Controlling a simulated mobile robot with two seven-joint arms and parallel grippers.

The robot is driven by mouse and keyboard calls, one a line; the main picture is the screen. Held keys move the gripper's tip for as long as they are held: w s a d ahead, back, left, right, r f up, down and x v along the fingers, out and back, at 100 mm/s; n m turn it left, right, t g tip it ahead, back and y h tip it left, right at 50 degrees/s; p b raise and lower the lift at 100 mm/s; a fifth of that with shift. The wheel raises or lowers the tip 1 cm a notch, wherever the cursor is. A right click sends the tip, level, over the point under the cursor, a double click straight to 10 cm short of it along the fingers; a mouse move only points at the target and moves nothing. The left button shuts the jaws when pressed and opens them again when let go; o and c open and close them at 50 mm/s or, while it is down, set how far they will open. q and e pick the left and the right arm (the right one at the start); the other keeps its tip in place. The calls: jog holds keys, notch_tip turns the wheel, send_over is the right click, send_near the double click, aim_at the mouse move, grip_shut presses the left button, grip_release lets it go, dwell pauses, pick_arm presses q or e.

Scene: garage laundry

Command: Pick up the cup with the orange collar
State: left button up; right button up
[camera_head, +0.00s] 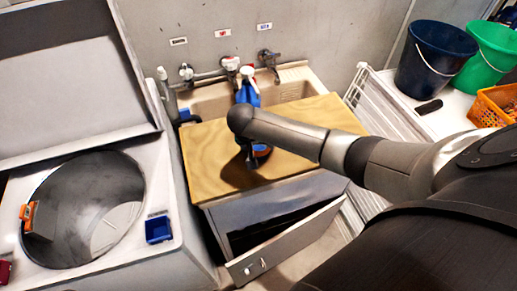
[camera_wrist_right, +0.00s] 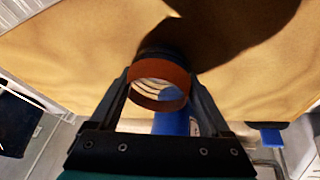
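The cup with the orange collar (camera_head: 262,152) is on or just above the wooden board, partly hidden by my right arm. In the wrist view the cup (camera_wrist_right: 158,82) shows its round mouth with an orange-brown band and a dark outer rim. My right gripper (camera_wrist_right: 160,80) has one finger on each side of it. No clear gap shows between fingers and cup, but I cannot tell whether they press on it. In the head view my right gripper (camera_head: 253,165) is mostly hidden under my arm. My left gripper is not in view.
A blue spray bottle (camera_head: 248,93) stands behind the cup by the sink (camera_head: 292,90). The wooden board (camera_head: 205,165) has clear room on its left. An open drawer (camera_head: 285,243) juts out below. Dark blue (camera_head: 432,60) and green (camera_head: 490,50) buckets stand at right.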

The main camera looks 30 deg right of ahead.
jog(key=c, duration=0.8)
jog(key=shift+r, duration=0.1)
